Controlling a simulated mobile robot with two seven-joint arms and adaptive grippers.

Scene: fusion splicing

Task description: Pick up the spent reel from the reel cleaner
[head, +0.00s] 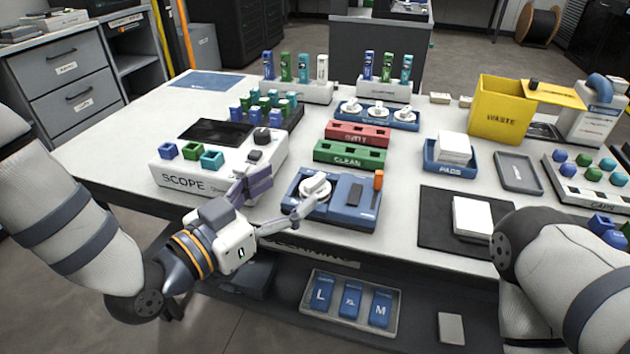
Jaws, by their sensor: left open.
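The reel cleaner (340,212) is a blue box near the table's front edge, with a dark slot and an orange lever on its right side. A white reel (317,184) sits on its left part. My left gripper (288,190) is open at the cleaner's left front corner. One finger lies left of the reel, by the scope's edge; the other reaches in front of the reel, over or against the cleaner's front. I cannot tell whether either finger touches it. My right arm shows at the lower right, but its gripper is out of view.
The white scope (190,178) stands close left of my gripper. Green CLEAN (350,152) and red DIRTY (358,134) racks stand behind the cleaner, with a blue holder of white reels (378,117) farther back. A dark mat (440,235) lies to the right.

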